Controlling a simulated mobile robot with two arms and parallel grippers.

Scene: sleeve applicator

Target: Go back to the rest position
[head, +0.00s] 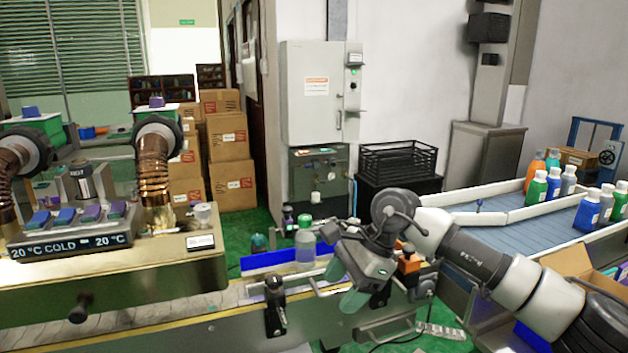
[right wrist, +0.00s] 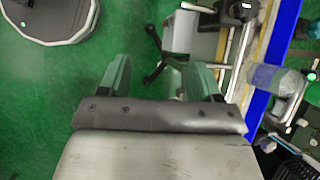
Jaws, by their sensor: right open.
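My right gripper (head: 362,296) hangs with its green fingers pointing down, in front of the conveyor line in the head view. In the right wrist view its two fingers (right wrist: 160,82) stand apart with nothing between them; green floor shows beyond. A clear bottle with a green cap (head: 305,246) stands upright on the line, to the left of the gripper and apart from it. The bottle also shows in the right wrist view (right wrist: 275,80), right of the fingers. My left gripper is not in view.
A sleeve machine (head: 110,265) with copper hoses and a temperature display stands at the left. A blue conveyor (head: 480,228) at the right carries several coloured bottles. An open cardboard box (head: 575,260) is near my right arm. A grey cabinet (head: 320,95) stands behind.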

